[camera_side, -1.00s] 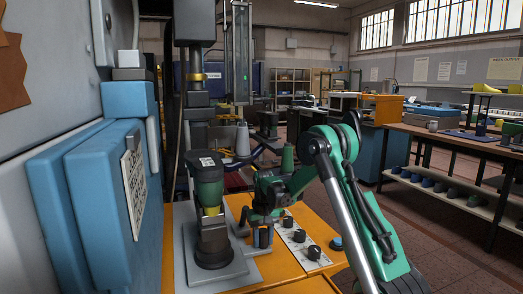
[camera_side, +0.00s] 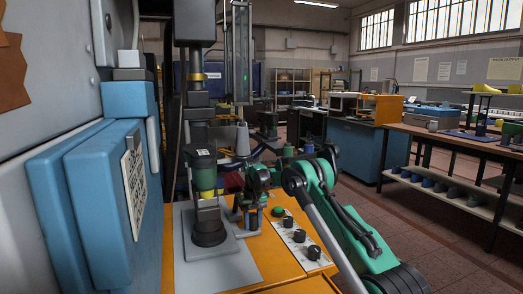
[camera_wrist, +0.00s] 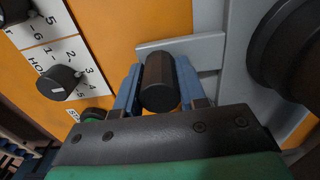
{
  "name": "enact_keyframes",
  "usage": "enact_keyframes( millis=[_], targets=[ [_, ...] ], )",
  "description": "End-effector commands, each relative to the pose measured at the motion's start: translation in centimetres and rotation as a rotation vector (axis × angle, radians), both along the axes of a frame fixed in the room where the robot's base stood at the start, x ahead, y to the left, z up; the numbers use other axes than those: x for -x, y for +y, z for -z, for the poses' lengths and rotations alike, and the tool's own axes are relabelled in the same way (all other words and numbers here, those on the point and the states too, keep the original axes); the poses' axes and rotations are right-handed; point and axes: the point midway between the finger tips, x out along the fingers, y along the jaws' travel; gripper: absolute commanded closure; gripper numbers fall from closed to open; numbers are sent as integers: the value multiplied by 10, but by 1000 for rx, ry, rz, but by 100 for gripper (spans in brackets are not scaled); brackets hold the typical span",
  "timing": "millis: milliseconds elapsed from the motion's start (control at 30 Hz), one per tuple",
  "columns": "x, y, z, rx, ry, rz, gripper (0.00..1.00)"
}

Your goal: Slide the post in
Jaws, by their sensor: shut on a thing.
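The post (camera_side: 208,214) stands upright on a grey slide over a light grey base plate (camera_side: 230,268). The side view hides part of the handle behind my gripper.
A press column (camera_side: 196,100) hangs behind and above the post. A white panel with black knobs (camera_side: 299,237) and a green button (camera_side: 278,211) lie right of my gripper on the orange bench (camera_side: 185,283). A blue cabinet (camera_side: 105,195) bounds the left.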

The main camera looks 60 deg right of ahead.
Motion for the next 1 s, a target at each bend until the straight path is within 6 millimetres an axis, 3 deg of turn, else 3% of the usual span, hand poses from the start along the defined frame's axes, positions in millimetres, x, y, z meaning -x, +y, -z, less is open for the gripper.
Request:
enact_keyframes(
  millis=[367,400,500,833,1000],
  targets=[
    [-3,-2,0,-3,1,-2,100],
    [-2,-2,0,-3,1,-2,59],
    [-2,-2,0,-3,1,-1,33],
    [-2,-2,-3,-1,1,-1,33],
    [-2,-2,-26,-2,1,-1,33]
  ],
)
